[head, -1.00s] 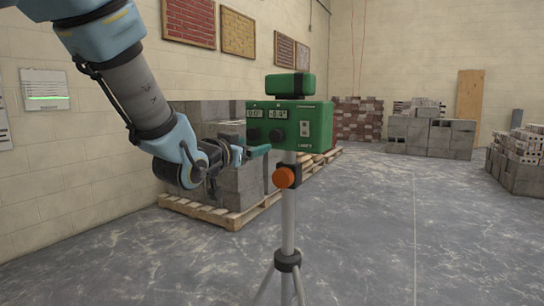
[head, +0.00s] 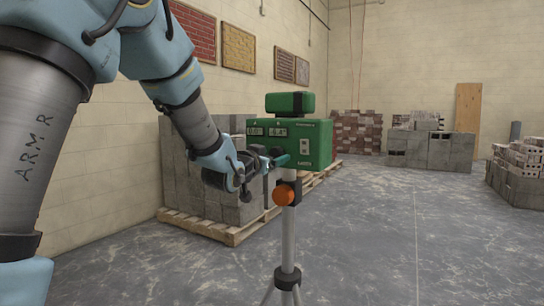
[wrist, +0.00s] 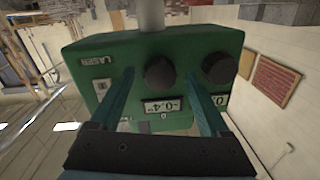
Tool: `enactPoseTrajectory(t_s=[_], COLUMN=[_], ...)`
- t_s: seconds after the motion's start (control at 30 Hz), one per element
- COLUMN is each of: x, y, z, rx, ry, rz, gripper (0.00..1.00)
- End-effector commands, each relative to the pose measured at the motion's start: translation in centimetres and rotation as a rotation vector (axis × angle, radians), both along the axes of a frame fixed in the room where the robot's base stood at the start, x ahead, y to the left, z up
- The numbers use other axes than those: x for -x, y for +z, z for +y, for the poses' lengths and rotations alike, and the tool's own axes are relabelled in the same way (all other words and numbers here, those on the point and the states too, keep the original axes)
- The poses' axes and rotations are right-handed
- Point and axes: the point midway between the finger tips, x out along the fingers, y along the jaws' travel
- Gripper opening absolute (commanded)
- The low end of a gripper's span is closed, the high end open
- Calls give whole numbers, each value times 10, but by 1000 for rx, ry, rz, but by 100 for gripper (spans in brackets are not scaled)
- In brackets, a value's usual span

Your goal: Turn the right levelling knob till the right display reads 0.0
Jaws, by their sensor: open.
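The green laser level (head: 318,142) stands upright on a tripod in the head view. Its left display (head: 255,131) reads 0.0 and its right display (head: 278,132) reads -0.4. In the wrist view the box is upside down, and the right display (wrist: 165,107) shows -0.4. The black right knob (wrist: 160,72) lies between the two teal fingers of my open gripper (wrist: 160,79), with a gap on each side. The left knob (wrist: 217,68) is outside the fingers. In the head view my gripper (head: 278,160) is at the box front and partly hides the knobs.
An orange tripod knob (head: 283,195) sits on the post just below the box. Grey blocks on a wooden pallet (head: 232,232) stand behind my arm. More block stacks (head: 432,148) are far back.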

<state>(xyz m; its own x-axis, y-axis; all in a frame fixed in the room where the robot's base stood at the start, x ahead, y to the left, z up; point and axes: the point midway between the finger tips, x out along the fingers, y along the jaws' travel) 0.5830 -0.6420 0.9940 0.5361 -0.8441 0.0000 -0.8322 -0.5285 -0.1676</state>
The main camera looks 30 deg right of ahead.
Motion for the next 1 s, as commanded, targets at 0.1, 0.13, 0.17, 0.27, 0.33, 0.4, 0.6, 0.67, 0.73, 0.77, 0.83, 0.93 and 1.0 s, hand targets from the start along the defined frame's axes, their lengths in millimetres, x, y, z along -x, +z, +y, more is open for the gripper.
enactPoseTrajectory(t_s=[0.1,0.13,0.17,0.27,0.33,0.4,0.6,0.67,0.73,0.77,0.83,0.93,1.0], x=[0,0,0,0,0,0,0,0,0,0,0,0,0], y=[0,0,0,0,0,0,0,0,0,0,0,0,0], z=[0,0,0,0,0,0,0,0,0,0,0,0,0], rx=[0,0,0,0,0,0,0,0,0,0,0,0,-1], ry=[0,0,0,0,0,0,0,0,0,0,0,0,0], rz=[0,0,0,0,0,0,0,0,0,0,0,0,-2], gripper=[80,80,78,66,58,50,28,21,13,10,2,0,0])
